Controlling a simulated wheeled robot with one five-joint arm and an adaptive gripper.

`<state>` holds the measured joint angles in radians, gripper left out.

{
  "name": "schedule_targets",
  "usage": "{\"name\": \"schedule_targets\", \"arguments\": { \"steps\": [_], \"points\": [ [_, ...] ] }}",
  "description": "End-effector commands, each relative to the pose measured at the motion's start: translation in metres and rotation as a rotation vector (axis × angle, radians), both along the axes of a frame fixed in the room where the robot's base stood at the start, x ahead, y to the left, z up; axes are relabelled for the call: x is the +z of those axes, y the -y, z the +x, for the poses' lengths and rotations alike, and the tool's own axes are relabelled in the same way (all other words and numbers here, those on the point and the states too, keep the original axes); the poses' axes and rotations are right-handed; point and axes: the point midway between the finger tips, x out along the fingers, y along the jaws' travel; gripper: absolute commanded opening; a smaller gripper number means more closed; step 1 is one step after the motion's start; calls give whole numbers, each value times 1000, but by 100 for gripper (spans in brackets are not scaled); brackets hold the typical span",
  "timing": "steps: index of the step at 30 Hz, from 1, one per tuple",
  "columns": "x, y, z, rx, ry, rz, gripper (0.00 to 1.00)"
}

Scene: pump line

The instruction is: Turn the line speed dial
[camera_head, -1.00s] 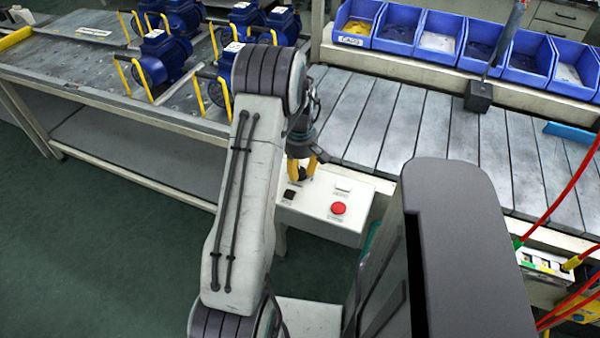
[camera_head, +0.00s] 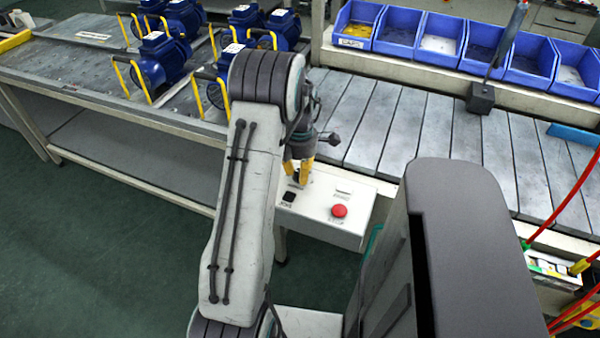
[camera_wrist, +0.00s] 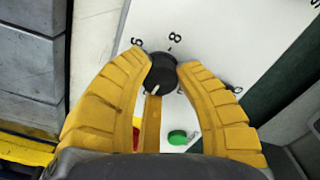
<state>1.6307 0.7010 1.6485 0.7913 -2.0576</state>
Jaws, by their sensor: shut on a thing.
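The line speed dial (camera_wrist: 161,74) is a black round knob with a pale pointer mark, seen in the wrist view on a white panel with printed numbers around it. My gripper (camera_wrist: 158,68) has yellow fingers shut on the dial, one on each side. In the head view my gripper (camera_head: 300,172) is over the back left part of the white control box (camera_head: 325,232). The dial is mostly hidden there by the fingers. In the wrist view the pointer mark faces down toward my palm.
A red button (camera_head: 339,211) and a black square control (camera_head: 288,197) sit on the box. A green button (camera_wrist: 178,137) shows in the wrist view. The slatted conveyor (camera_head: 400,125) lies behind, with blue bins (camera_head: 402,28) beyond. Blue pumps (camera_head: 163,58) stand on the left table.

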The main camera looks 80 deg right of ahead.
Motion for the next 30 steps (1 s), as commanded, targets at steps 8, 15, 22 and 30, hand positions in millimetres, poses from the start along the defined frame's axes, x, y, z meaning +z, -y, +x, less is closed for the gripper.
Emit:
{"name": "schedule_targets", "arguments": {
  "steps": [8, 15, 22, 30],
  "points": [
    [-3, -3, 0, 101, 1, 9, 0],
    [-3, -3, 0, 130, 1, 9, 0],
    [-3, -3, 0, 132, 1, 9, 0],
    [-2, -2, 0, 131, 1, 7, 44]
  ]
}}
